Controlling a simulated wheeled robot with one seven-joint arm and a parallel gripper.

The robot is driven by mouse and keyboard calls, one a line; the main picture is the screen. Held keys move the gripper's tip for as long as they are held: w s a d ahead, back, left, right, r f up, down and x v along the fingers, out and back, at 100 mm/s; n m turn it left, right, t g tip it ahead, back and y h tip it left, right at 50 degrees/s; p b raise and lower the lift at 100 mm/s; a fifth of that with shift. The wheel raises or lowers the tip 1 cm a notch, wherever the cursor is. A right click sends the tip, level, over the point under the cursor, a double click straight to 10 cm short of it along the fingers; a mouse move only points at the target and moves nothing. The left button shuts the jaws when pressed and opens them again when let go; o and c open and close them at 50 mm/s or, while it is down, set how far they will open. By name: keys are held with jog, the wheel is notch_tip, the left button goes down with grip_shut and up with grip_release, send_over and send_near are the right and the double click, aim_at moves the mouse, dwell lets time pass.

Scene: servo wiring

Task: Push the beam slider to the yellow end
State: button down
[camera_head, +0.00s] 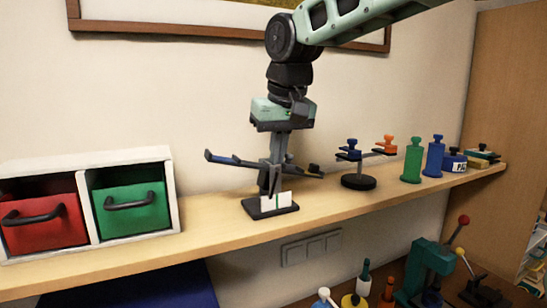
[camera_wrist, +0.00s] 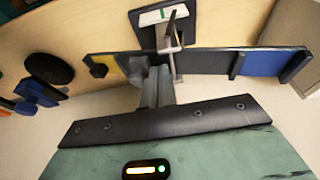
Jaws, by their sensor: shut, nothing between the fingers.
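The beam (camera_head: 235,161) is tilted on a dark stand (camera_head: 270,207) with a white scale card (camera_head: 279,200). In the head view its left end is higher. In the wrist view the beam (camera_wrist: 205,63) runs across, with a blue end (camera_wrist: 264,63) at right and a yellow end (camera_wrist: 112,66) at left. My gripper (camera_head: 277,156) is shut and empty, pointing down by the beam's middle (camera_wrist: 155,75). Contact with the beam is unclear.
A cabinet with red (camera_head: 45,222) and green (camera_head: 130,208) drawers stands left. The shelf front left of the stand is clear.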

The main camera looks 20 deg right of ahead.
jog(key=shift+d, duration=0.15)
jog(key=shift+r, duration=0.1)
jog(key=shift+a+r+p, duration=0.2)
jog(key=shift+r+p, duration=0.7)
jog(key=shift+r, duration=0.1)
jog(key=shift+a+r+p, duration=0.2)
jog(key=shift+r+p, duration=0.75)
jog(key=shift+r, duration=0.1)
jog(key=shift+a+r+p, duration=0.2)
jog(key=shift+r+p, duration=0.7)
jog(key=shift+r, duration=0.1)
